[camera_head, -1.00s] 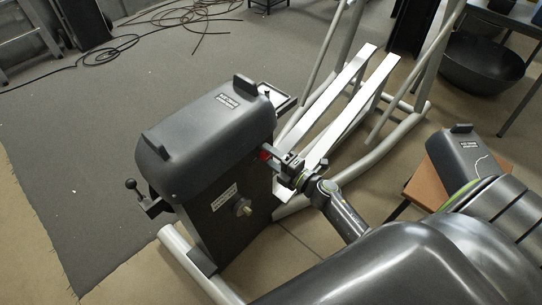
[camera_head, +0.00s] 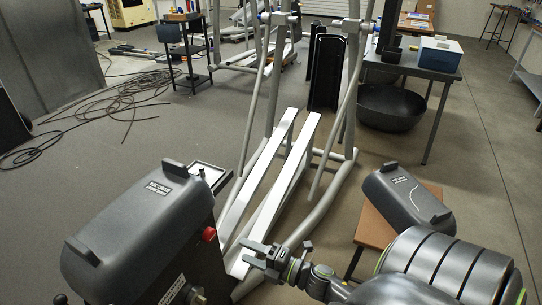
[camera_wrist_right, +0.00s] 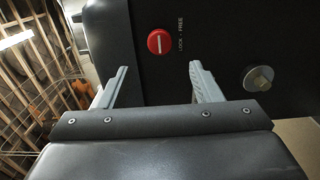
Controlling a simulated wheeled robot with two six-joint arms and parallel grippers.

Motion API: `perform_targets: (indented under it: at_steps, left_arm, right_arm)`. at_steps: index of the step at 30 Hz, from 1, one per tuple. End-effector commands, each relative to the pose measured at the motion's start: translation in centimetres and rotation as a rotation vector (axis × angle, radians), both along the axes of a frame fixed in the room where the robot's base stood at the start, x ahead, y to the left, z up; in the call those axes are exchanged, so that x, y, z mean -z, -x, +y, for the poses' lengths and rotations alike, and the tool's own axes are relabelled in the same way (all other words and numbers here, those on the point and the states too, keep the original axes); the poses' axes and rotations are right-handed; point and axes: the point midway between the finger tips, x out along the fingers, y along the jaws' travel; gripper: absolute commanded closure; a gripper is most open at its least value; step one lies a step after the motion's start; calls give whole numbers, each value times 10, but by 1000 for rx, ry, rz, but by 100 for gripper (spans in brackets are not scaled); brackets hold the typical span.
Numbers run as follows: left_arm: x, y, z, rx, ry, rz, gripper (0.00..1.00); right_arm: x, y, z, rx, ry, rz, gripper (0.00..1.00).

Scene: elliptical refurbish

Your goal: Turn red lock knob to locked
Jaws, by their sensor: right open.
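The red lock knob (camera_head: 209,234) sits on the right side of the dark elliptical housing (camera_head: 140,235). In the right wrist view the red knob (camera_wrist_right: 160,41) is round with a white bar lying across it, beside a "LOCK - FREE" label (camera_wrist_right: 181,37). My right gripper (camera_head: 249,253) is open and empty, to the right of the knob and apart from it. In the wrist view its two fingers (camera_wrist_right: 159,75) point at the panel, with the knob just beyond the gap between them. My left gripper is not in view.
A metal bolt (camera_wrist_right: 258,78) sticks out of the same panel. White foot rails (camera_head: 282,180) run behind my right gripper. A detached grey cover (camera_head: 408,198) rests on a brown stand (camera_head: 372,228) at the right.

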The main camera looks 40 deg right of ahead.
Motion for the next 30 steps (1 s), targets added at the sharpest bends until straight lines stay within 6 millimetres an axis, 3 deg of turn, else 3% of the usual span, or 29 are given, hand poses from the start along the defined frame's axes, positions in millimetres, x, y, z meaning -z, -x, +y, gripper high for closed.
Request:
perform_targets:
  at_steps: [6,12,30]
  left_arm:
    - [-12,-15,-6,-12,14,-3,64]
    - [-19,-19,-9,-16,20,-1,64]
    - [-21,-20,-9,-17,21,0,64]
  right_arm:
    - [2,38,-13,0,2,3,42]
    - [1,55,-19,-1,0,1,42]
    - [0,57,-20,0,1,0,42]
